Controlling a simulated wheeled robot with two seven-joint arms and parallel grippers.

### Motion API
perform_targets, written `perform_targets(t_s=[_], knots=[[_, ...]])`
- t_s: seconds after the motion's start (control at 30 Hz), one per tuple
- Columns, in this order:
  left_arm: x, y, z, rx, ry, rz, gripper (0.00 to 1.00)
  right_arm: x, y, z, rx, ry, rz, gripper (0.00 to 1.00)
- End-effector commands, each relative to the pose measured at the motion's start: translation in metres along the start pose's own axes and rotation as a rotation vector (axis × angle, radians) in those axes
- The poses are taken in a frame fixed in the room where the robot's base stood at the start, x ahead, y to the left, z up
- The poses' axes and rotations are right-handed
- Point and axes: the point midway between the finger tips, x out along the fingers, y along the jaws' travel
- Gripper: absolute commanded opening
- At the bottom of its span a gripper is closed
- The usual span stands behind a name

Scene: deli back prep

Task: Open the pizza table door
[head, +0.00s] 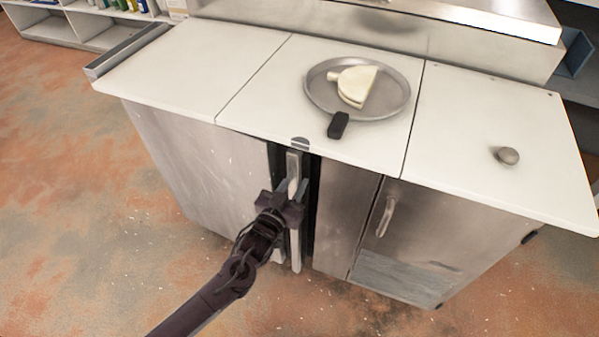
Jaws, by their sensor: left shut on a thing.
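The pizza table's left door (205,165) is a large grey metal panel below the white counter. Its long vertical metal handle (294,165) is at its right edge, with dark strips on both sides. I cannot tell whether the door is slightly ajar. My left gripper (288,203) is shut on the handle around its middle and hides part of it. A right door (365,220) has a smaller curved handle (386,215) and looks closed. My right gripper is not in view.
The reddish floor (75,200) left of the table is clear. Shelves (105,30) stand at the back left.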

Motion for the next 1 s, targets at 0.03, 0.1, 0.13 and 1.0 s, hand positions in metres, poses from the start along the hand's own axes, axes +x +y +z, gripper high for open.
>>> perform_targets(t_s=[0.03,0.1,0.13,1.0], knots=[[-0.015,-0.001,-0.004,0.003,-0.007,0.021,0.00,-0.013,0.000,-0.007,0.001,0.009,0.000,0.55],[-0.035,-0.002,-0.004,0.004,-0.009,0.056,0.00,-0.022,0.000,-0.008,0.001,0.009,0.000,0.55],[-0.044,-0.003,-0.004,0.004,-0.009,0.072,0.00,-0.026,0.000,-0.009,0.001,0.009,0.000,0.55],[-0.264,-0.070,-0.001,-0.002,-0.002,0.491,0.00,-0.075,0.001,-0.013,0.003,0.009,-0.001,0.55]])
